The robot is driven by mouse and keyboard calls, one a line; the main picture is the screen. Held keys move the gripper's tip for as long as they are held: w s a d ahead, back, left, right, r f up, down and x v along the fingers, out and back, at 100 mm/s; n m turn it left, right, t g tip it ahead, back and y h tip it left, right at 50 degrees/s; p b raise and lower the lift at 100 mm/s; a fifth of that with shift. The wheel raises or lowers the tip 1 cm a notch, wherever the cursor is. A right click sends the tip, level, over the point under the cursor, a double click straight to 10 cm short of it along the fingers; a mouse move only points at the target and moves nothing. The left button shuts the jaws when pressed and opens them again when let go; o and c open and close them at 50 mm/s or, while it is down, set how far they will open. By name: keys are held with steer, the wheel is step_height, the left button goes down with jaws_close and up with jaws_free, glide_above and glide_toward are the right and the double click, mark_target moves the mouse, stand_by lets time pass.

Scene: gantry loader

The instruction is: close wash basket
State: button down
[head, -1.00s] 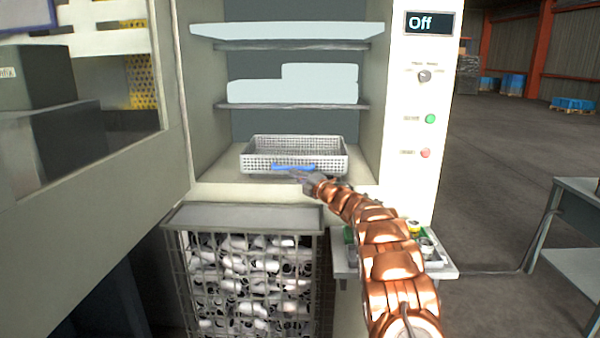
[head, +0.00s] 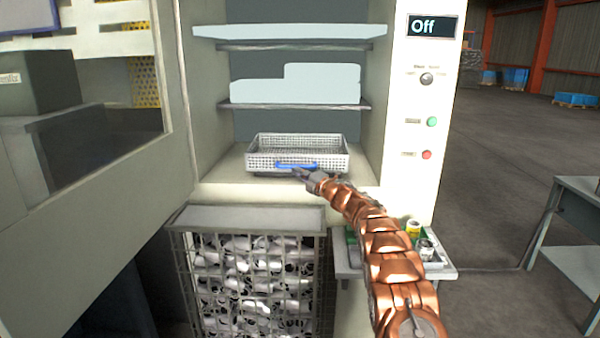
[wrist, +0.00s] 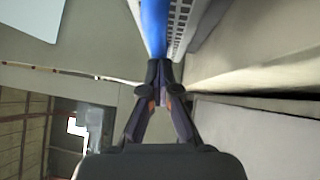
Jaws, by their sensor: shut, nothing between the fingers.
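The wash basket (head: 325,161) is a grey mesh tray with a blue handle (head: 283,165) on its front. It sits on the floor of the open washer bay, and looks empty. My gripper (head: 298,173) is at the handle, near its lower edge. In the wrist view, my gripper (wrist: 160,70) has its fingertips together at the end of the blue handle (wrist: 154,25), with the mesh basket wall (wrist: 178,25) just beside it. The fingers are shut with nothing between them; whether they touch the handle I cannot tell.
Shelves (head: 290,104) are above the basket. A wire cage of white parts (head: 255,270) stands below the bay. A small side tray (head: 440,268) holds cans and sits under my arm. An open door panel (head: 100,150) is at left.

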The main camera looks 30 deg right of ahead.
steer(key=shift+d+r, duration=0.2)
steer(key=shift+r, duration=0.25)
steer(key=s+f+b, duration=0.3)
steer(key=s+b, duration=0.5)
steer(key=s, duration=0.5)
steer(key=shift+b, duration=0.4)
stand_by(0.4)
